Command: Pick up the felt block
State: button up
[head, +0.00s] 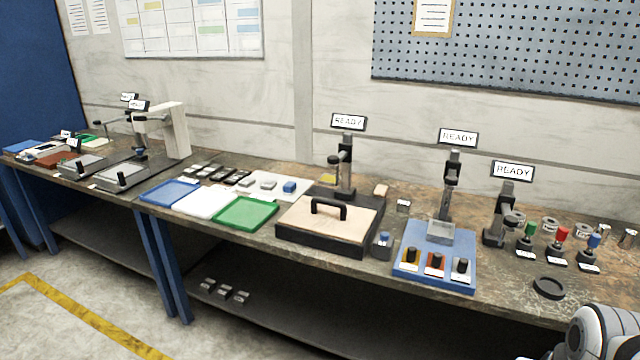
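No block is labelled as felt, so I cannot tell for certain which one it is. A small beige block (381,190) lies on the bench behind the right corner of a black-framed tan board (300,226), and looks the most felt-like. A small blue block (289,187) sits on a white mat (266,194) further left. A black handle (328,207) stands on the tan board. Only a white and black rounded part of my own arm shows at the lower right corner. My gripper's fingers are not in view.
A black stand (345,168) with a READY sign rises just left of the beige block. A small metal cube (403,206) lies to its right. A black ring (548,288) lies at right.

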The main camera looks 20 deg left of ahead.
aim_at(289, 189)
jog(key=z, duration=0.15)
jog(key=k, duration=0.1)
jog(key=u, duration=2.5)
jog(key=i, duration=1.45)
jog(key=z, duration=1.3)
jog(key=i, duration=1.05)
jog(key=z, duration=0.05)
